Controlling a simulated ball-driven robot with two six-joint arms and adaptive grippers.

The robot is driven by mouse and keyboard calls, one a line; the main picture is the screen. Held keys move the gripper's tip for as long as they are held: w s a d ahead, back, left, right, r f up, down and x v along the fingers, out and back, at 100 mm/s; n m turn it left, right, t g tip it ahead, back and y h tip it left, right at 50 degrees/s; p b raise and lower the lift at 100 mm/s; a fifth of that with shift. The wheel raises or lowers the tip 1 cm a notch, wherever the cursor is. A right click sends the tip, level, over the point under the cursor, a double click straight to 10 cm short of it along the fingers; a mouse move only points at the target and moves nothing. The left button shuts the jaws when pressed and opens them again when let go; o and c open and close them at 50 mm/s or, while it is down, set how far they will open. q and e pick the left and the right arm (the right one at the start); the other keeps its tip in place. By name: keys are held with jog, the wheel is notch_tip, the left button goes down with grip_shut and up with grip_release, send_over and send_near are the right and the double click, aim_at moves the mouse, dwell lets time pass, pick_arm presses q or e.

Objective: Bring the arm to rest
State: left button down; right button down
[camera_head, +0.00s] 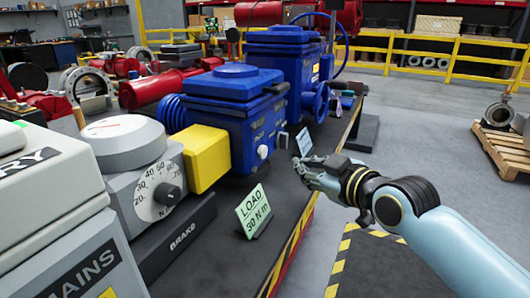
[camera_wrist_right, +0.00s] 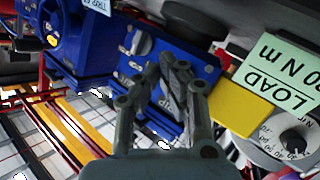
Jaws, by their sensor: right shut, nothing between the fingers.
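My right arm (camera_head: 440,235) comes in from the lower right in the head view. My right gripper (camera_head: 303,174) is shut and empty, over the front edge of the bench beside the blue valve actuator (camera_head: 228,128). In the right wrist view the shut fingers (camera_wrist_right: 172,75) point at the blue housing, which fills the upper middle of that view. I cannot tell from these views how far the fingertips are from the housing. My left gripper is not in view.
A green "LOAD 30 N m" card (camera_head: 254,210) stands on the dark bench (camera_head: 225,265). A yellow block (camera_head: 206,158) and grey brake dial (camera_head: 155,190) sit left of the actuator. A second blue actuator (camera_head: 295,70) stands behind. Open floor (camera_head: 420,140) lies right of the bench.

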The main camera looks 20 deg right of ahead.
jog(key=s+f+m+g+h, duration=0.1)
jog(key=s+f+m+g, duration=0.2)
jog(key=s, duration=0.7)
jog(key=s+f+m+g+h, duration=0.15)
jog(key=s+g, duration=0.25)
jog(key=s, duration=0.5)
jog(key=s+f+m+g, duration=0.1)
jog(key=s+f+g, duration=0.25)
jog(key=s, duration=0.65)
notch_tip(320, 180, down, 26)
jog(key=s+d+g, duration=0.2)
jog(key=s+g, duration=0.1)
jog(key=s+d+f, duration=0.1)
jog(key=s+f, duration=1.5)
jog(key=s, duration=0.1)
jog(key=shift+s+m+g, duration=0.35)
